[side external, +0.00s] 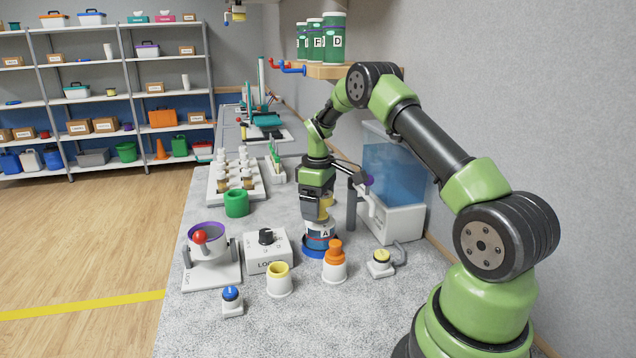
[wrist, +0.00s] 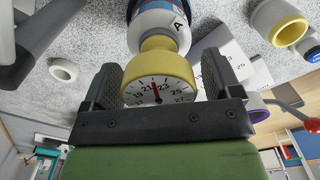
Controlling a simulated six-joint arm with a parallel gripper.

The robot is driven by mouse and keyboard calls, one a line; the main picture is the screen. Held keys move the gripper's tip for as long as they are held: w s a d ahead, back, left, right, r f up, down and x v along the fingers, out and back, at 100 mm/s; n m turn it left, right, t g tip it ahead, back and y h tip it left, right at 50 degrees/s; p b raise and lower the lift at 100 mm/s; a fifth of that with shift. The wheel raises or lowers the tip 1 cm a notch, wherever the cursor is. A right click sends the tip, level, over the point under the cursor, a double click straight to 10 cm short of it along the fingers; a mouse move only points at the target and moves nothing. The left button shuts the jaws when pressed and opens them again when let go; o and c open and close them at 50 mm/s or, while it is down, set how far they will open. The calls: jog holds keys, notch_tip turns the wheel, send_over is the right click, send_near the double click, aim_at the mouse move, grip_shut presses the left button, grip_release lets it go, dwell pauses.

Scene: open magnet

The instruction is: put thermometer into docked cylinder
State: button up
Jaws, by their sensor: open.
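The thermometer (wrist: 160,78) is yellow with a round white dial and a red needle. In the wrist view its narrower neck meets the top of the cylinder marked A (wrist: 160,32); how deep it sits is hidden. In the side external view the cylinder (side external: 320,234) stands upright in a blue ring base (side external: 318,252), and a bit of the yellow thermometer (side external: 326,203) shows above it. My gripper (wrist: 160,64) is open, one finger on each side of the thermometer's yellow head. In the side external view my gripper (side external: 318,208) is directly above the cylinder, pointing down.
Green cylinders (side external: 333,30) stand on a shelf above.

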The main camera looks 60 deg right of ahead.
notch_tip(320, 180, up, 11)
jog(key=shift+f, duration=0.1)
jog(key=s+a+r+m+t, duration=0.1)
jog(key=s+a+r+t, duration=0.1)
jog(key=a+r, duration=0.45)
jog(key=s+a+r+m+t, duration=0.1)
jog(key=s+a+r, duration=0.2)
jog(key=a+r, duration=0.35)
jog(key=s+a+f+m+t+y, duration=0.2)
jog(key=s+a+m+t, duration=0.1)
jog(key=s+a, duration=0.9)
jog(key=shift+s+a+f+t, duration=0.2)
jog(key=shift+s+t, duration=0.4)
jog(key=shift+s, duration=0.65)
